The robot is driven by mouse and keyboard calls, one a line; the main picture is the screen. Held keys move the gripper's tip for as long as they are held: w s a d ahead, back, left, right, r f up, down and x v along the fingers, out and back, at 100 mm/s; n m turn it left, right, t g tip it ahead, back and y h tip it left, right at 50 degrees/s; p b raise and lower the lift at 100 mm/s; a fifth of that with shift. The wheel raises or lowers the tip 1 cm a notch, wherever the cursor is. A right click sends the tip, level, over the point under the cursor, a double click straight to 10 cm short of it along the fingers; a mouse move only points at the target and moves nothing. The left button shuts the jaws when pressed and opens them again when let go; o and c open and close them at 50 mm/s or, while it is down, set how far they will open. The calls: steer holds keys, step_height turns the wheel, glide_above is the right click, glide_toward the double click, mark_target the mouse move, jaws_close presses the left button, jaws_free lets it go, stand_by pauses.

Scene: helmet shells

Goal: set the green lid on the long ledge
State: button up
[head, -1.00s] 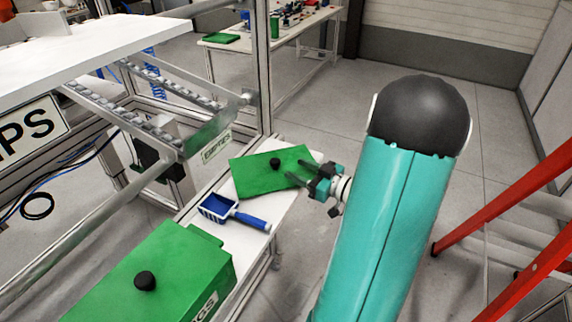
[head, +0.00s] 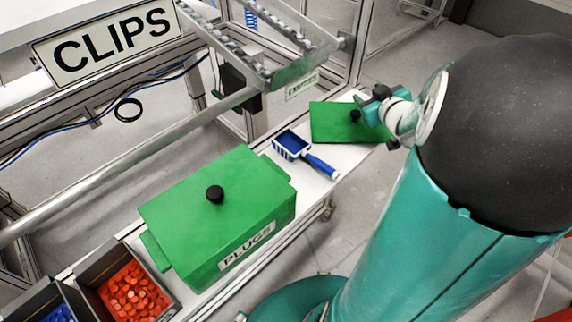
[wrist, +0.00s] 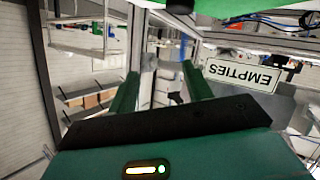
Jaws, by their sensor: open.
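A flat green lid (head: 332,124) with a black knob (head: 354,116) lies on the far end of the long white ledge (head: 347,158). My gripper (head: 368,102) is at the lid's right edge and overlaps it in the head view; I cannot tell whether they touch. In the wrist view its two green fingers (wrist: 160,72) stand apart with nothing between them. A green surface (wrist: 235,8) crosses the top of the wrist view, too cut off to identify.
A blue scoop (head: 305,155) lies between the lid and a green box (head: 235,245) marked PLUGS with a black knob. Bins of red pieces (head: 130,290) and blue pieces (head: 55,312) are in front. A metal roller rack (head: 290,72) stands behind the ledge.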

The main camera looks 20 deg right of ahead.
steer(key=a+r+m+g+h, duration=0.1)
steer(key=a+r+g+h, duration=0.1)
steer(key=a+r, duration=0.25)
steer(key=s+a+g+y, duration=0.1)
steer(key=s+a+g, duration=0.1)
steer(key=s+a, duration=0.3)
steer(key=s+a+g+y, duration=0.2)
steer(key=s+a, duration=0.3)
steer(key=a, duration=0.7)
steer(key=s+a+g+y, duration=0.2)
steer(key=s+a, duration=0.3)
steer(key=a, duration=0.4)
steer(key=shift+s+a+f, duration=0.15)
steer(key=shift+f, duration=0.1)
